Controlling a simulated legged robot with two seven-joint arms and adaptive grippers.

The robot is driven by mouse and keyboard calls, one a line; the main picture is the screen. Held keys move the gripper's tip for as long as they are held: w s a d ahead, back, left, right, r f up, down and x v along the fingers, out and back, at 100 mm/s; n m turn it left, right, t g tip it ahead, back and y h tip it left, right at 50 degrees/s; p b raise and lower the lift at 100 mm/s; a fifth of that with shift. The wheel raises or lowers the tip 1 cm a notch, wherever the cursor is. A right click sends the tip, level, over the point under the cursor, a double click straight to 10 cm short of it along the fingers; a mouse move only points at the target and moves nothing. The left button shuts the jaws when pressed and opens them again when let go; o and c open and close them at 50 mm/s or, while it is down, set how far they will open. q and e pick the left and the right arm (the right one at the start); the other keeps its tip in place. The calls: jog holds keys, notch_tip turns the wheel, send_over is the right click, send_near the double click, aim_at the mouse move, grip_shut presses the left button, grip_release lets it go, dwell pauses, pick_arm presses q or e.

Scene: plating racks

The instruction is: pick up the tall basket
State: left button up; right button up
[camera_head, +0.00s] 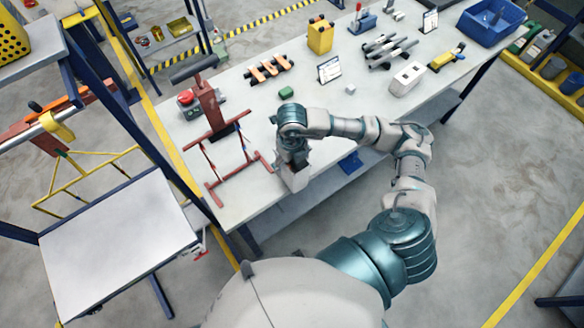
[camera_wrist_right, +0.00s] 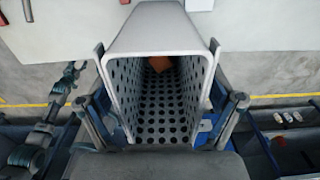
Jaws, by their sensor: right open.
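The tall basket (camera_wrist_right: 160,118) fills the middle of the right wrist view. It is pale grey with perforated walls, and its open mouth shows something orange-brown deep inside. In the head view the basket (camera_head: 297,181) is a small pale shape at the table's front edge, mostly hidden under my right gripper (camera_head: 293,160). In the wrist view my right gripper (camera_wrist_right: 158,50) is open, with one finger on each side of the basket. I cannot tell whether the fingers touch its walls.
The work table (camera_head: 330,108) carries a red stand (camera_head: 212,105) left of my right gripper, a small green block (camera_head: 286,92) and a white box (camera_head: 407,78). A blue bin (camera_head: 490,22) stands at the far right. A white-topped cart (camera_head: 118,238) is at lower left.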

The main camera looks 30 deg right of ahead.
jog(key=shift+f, duration=0.35)
jog(key=c, duration=1.4)
jog(key=shift+o, duration=0.2)
jog(key=shift+r, duration=0.1)
